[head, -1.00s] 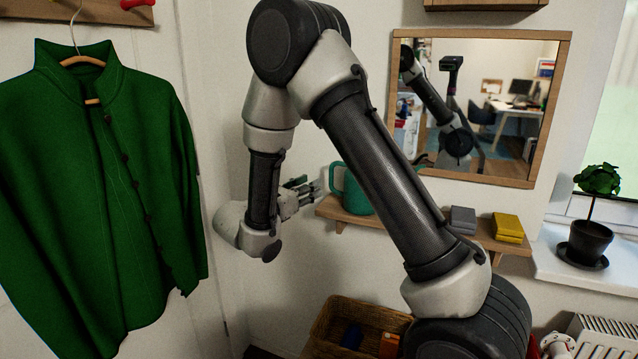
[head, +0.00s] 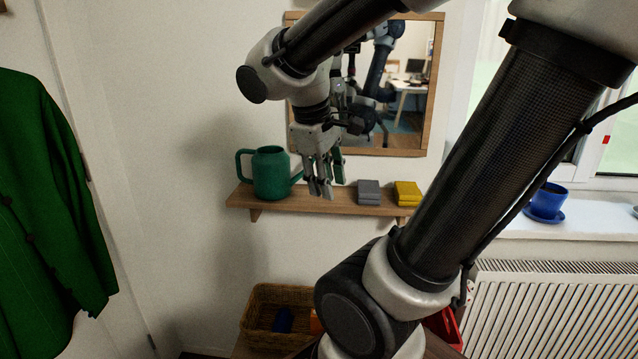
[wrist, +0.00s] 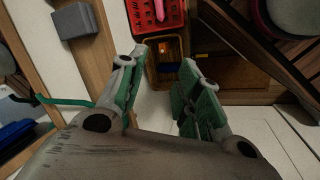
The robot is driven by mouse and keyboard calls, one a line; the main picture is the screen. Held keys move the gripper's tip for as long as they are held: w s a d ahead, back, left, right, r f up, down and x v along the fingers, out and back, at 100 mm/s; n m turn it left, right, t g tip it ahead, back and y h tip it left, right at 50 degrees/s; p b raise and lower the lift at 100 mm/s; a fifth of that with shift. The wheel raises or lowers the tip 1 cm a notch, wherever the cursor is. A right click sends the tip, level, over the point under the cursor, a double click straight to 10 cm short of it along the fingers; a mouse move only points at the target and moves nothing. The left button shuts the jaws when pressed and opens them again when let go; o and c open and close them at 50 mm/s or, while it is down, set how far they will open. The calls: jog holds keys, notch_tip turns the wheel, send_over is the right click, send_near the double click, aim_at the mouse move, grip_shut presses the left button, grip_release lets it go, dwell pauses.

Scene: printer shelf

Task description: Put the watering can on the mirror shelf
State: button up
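The green watering can (head: 271,174) stands upright towards the left end of the wooden mirror shelf (head: 345,199), its handle to the left and its spout to the right. My gripper (head: 325,186) points down in front of the mirror (head: 412,135), to the right of the can. The fingers appear apart from the can and partly cover the view of the shelf behind them. In the wrist view my gripper (wrist: 161,64) is open, with nothing between its green-padded fingers. The can's body cannot be made out there.
A grey stacked item (head: 369,191) and a yellow one (head: 407,193) sit on the shelf's right part. A wicker basket (head: 262,296) stands below. A radiator (head: 545,305) and a blue pot (head: 548,201) on the sill are at the right. A green jacket (head: 45,215) hangs at the left.

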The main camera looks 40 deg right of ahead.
jog(key=s+a+m+t+y, duration=0.2)
jog(key=a+r+m+t+y, duration=0.1)
jog(key=a, duration=0.1)
jog(key=shift+s+a+r+t, duration=0.1)
jog(key=shift+s+t, duration=0.2)
jog(key=shift+s, duration=0.1)
dwell(1.0)
